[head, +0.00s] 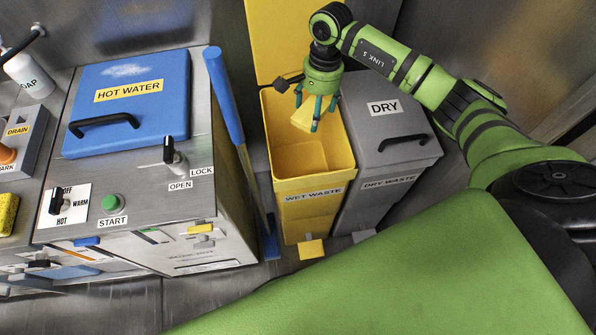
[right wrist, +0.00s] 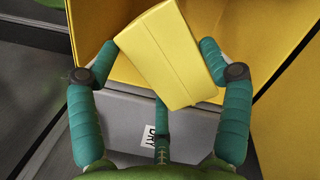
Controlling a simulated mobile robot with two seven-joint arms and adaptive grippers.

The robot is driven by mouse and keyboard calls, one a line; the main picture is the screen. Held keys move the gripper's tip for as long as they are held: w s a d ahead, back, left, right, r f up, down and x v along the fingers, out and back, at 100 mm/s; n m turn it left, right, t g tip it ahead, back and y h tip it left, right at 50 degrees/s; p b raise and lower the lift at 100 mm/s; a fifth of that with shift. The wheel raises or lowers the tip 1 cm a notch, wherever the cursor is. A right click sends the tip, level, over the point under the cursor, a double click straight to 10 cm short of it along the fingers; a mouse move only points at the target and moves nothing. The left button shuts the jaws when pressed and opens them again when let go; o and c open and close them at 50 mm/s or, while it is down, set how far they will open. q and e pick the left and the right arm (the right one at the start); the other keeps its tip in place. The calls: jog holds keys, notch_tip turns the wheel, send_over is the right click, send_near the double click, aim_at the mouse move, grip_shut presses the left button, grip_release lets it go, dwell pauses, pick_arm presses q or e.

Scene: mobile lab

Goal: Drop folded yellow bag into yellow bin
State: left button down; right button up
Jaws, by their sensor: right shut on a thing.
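The folded yellow bag (head: 303,117) is a flat yellow block held by my right gripper (head: 316,112). In the right wrist view the bag (right wrist: 168,55) sits tilted between the teal fingers of the gripper (right wrist: 160,75). The yellow bin (head: 310,197), labelled WET WASTE, stands open, with its lid raised behind it. In the head view the bag and fingertips are over the bin's opening, near its far right side. I cannot tell whether they are above or below the rim. My left gripper is not in view.
A grey DRY waste bin (head: 386,145) with a closed lid stands right beside the yellow bin. A blue-handled pole (head: 226,100) leans to its left. A steel counter with a blue HOT WATER lid (head: 130,105) is further left.

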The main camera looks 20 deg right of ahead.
jog(key=o, duration=1)
jog(key=shift+r, duration=0.2)
notch_tip(320, 180, up, 12)
jog(key=d, duration=0.1)
jog(key=shift+w+d+f, duration=0.25)
jog(key=shift+w, duration=0.2)
jog(key=shift+f, duration=0.1)
